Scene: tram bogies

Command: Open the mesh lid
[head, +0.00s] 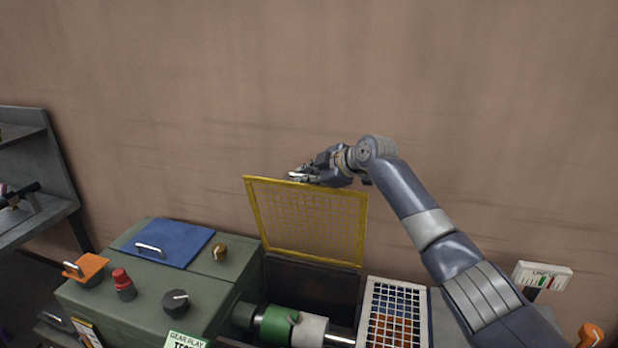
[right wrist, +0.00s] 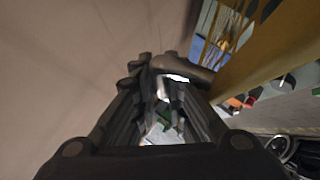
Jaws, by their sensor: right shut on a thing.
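The mesh lid (head: 306,222) has a yellow frame and stands raised, close to upright, at the back of the open bay in the green machine. Its yellow frame also shows in the right wrist view (right wrist: 262,68) at the upper right. My right gripper (head: 297,176) is at the lid's top edge, shut on a bright metal handle (head: 298,175). The handle is mostly hidden by the fingers; a pale bit of it shows between them in the right wrist view. My left gripper is in neither view.
Below the lid lies a green and grey cylinder (head: 276,325) on a shaft. A white grid tray (head: 398,315) is to its right. The green housing (head: 210,290) with a blue panel (head: 168,243), knobs and an orange handle stands left. A wall is close behind.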

